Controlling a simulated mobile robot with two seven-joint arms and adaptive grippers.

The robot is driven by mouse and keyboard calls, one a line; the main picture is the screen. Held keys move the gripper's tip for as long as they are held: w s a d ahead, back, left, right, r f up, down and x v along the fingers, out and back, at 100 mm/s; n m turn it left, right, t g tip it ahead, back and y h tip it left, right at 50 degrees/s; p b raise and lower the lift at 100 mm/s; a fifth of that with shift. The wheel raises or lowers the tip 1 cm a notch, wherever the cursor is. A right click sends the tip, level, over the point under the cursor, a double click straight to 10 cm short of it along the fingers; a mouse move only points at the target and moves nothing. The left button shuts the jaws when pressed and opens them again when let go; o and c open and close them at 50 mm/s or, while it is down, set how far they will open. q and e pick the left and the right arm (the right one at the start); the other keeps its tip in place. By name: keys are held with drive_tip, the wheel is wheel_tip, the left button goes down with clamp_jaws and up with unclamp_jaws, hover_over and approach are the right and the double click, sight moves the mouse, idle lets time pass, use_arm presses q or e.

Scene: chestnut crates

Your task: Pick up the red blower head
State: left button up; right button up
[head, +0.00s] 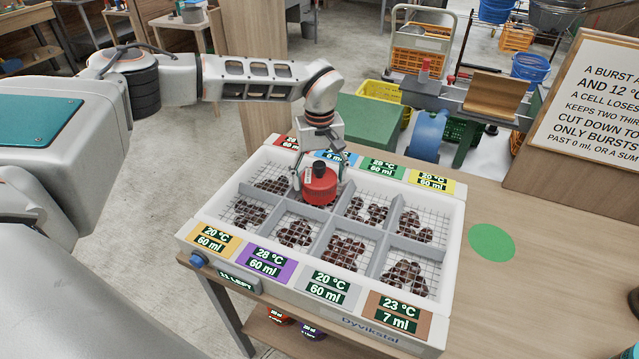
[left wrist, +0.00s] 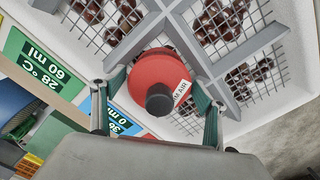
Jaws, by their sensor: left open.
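The red blower head (head: 320,188) is a round red piece with a black knob on top and a white label. It sits over the dividers of the white crate (head: 453,265), near the middle of its back row. My left gripper (head: 319,178) points down over it. In the left wrist view, its open fingers (left wrist: 160,84) stand on both sides of the red blower head (left wrist: 158,76). Whether either finger touches it, I cannot tell. What lies directly under the head is hidden. My right gripper is not in view.
The crate's wire-covered compartments hold brown chestnuts, with temperature and volume cards along both long rims. A green disc (head: 491,242) lies on the table right of the crate. A sign board (head: 590,110) stands at the back right. The table's right part is mostly clear.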

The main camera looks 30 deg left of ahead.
use_arm(q)
drive_tip(key=shift+f, duration=1.15)
drive_tip(key=shift+w+r, duration=0.1)
drive_tip(key=c, duration=1.4)
drive_tip(key=shift+o, duration=0.2)
